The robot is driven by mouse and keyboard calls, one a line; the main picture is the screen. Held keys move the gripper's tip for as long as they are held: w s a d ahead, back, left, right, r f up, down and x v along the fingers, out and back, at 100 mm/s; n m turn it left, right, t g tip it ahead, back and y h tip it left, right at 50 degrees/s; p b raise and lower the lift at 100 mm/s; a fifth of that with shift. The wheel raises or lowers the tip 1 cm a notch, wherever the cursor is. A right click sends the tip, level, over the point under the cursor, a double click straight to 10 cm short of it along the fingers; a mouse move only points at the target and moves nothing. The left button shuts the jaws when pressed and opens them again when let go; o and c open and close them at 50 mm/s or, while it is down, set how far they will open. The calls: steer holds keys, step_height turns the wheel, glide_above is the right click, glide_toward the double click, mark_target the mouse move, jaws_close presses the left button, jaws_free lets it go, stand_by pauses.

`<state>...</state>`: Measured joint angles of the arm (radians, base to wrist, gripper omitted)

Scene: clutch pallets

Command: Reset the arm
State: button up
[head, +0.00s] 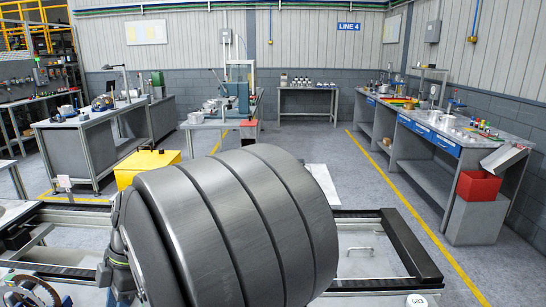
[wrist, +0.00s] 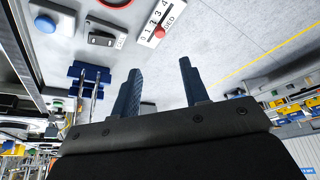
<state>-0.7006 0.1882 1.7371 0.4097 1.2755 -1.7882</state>
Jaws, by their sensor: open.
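My gripper (wrist: 161,66) shows in the wrist view as two dark blue fingers, set apart with nothing between them. It is open and empty. The fingers point over a light grey surface, and I see no contact with anything. In the head view, a large dark grey ribbed part of my own arm fills the lower middle. The gripper cannot be made out there.
In the wrist view, a numbered plate with a red knob (wrist: 160,31), a grey switch (wrist: 102,39) and a blue button (wrist: 46,23) lie beyond the fingers. The head view shows a black rail frame (head: 410,245), a yellow box (head: 145,165), a red bin (head: 479,186) and workbenches around open floor.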

steer(key=x, duration=1.3)
steer(key=shift+s+f, duration=0.1)
steer(key=shift+f, duration=0.25)
steer(key=shift+d+r, duration=0.15)
steer(key=shift+d, duration=0.35)
